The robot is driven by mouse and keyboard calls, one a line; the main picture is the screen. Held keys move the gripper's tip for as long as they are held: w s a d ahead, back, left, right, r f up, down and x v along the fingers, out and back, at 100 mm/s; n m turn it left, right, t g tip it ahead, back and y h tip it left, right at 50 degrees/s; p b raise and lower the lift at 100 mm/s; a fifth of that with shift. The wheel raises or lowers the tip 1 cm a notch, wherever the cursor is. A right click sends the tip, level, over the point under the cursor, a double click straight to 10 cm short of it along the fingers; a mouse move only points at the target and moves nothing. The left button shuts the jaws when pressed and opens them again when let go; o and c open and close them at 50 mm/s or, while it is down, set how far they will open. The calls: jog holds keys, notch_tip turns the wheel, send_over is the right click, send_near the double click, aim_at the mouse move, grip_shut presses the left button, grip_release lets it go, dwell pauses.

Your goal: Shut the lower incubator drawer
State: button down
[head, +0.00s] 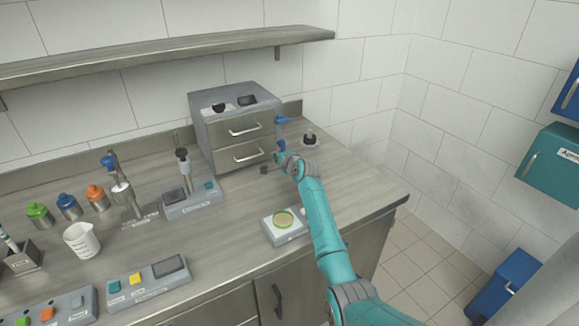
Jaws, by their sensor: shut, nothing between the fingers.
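The grey incubator (202,133) stands against the back wall in the head view. Its lower drawer (231,162) has a pale bar handle (248,155), and its front looks about flush with the upper drawer (228,137). A small gap at this drawer cannot be ruled out from here. My gripper (271,168) is small and partly hidden by my wrist, just right of the lower drawer's front. It is shut and empty. Whether it touches the drawer cannot be told.
A small device with a yellowish dish (284,219) sits in front of the incubator. A device with a dark screen (176,202) stands left of it. A white beaker (82,241) and several coloured bottles are farther left. A shelf (170,56) runs above.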

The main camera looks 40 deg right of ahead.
jog(key=shift+s+a, duration=0.1)
jog(key=shift+s, duration=0.2)
jog(key=v, duration=0.8)
jog(key=shift+s+r, duration=0.1)
jog(key=shift+s, duration=0.1)
